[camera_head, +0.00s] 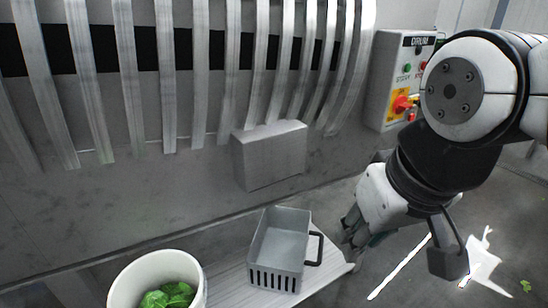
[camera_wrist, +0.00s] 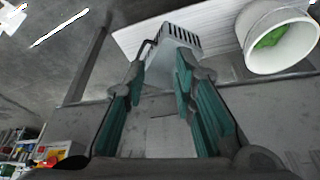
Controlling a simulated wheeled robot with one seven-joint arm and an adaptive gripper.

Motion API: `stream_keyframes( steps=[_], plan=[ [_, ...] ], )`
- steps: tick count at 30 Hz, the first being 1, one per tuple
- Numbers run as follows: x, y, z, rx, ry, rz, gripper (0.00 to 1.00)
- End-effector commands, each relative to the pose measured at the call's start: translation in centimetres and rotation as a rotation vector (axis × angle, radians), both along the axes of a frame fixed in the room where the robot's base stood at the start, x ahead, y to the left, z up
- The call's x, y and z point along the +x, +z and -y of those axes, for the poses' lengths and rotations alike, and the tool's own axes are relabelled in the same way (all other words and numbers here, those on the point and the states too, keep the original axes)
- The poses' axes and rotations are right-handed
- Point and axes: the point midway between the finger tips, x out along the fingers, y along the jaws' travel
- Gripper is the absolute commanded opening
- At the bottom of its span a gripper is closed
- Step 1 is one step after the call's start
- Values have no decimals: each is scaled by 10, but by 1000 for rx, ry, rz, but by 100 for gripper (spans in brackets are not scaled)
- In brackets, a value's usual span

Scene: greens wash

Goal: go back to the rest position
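My gripper (camera_head: 352,240) hangs at the right end of the pale ribbed board, just right of the grey slotted basket (camera_head: 280,240) and its dark handle (camera_head: 318,248). In the wrist view my gripper (camera_wrist: 162,72) has its two teal-padded fingers apart, with nothing visible between them. The basket (camera_wrist: 178,36) shows beyond the fingertips there, with its handle close to the left fingertip. I cannot tell whether they touch. The basket looks empty and upright in the head view.
A white tub (camera_head: 118,285) holding green leaves (camera_head: 168,295) stands left of the basket. A grey box (camera_head: 270,155) juts from the wall behind, below metallic hanging strips (camera_head: 165,75). A control box (camera_head: 400,80) with a red button is at the right.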

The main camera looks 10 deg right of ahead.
Motion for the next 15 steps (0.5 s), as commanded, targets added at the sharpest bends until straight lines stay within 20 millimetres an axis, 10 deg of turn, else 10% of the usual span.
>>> stream_keyframes(
  steps=[15],
  plan=[
    [-15, -1, 0, -15, 20, 20, 25]
  ],
)
